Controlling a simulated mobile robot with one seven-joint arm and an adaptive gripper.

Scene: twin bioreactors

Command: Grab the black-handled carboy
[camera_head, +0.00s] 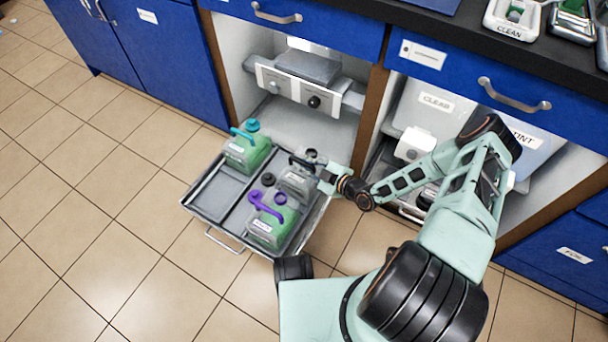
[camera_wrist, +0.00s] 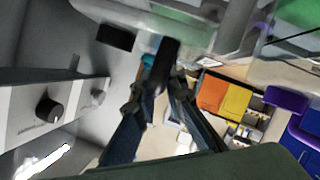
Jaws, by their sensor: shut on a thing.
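The black-handled carboy (camera_head: 297,184) is a clear, greyish container with a black handle and a label, at the right side of the pulled-out tray. My gripper (camera_head: 320,174) reaches it from the right and is shut on its black handle. In the wrist view, my gripper's dark fingers (camera_wrist: 160,92) close around the black handle (camera_wrist: 165,62), with the clear carboy body above. The fingertips are partly hidden in the head view. I cannot tell whether the carboy is lifted clear of the tray.
The tray (camera_head: 212,207) also holds a teal-handled carboy (camera_head: 247,152) at the back left and a purple-handled carboy (camera_head: 268,228) at the front, close to the held one. A unit with knobs (camera_head: 297,88) stands inside the open cabinet behind. Tiled floor lies clear at left.

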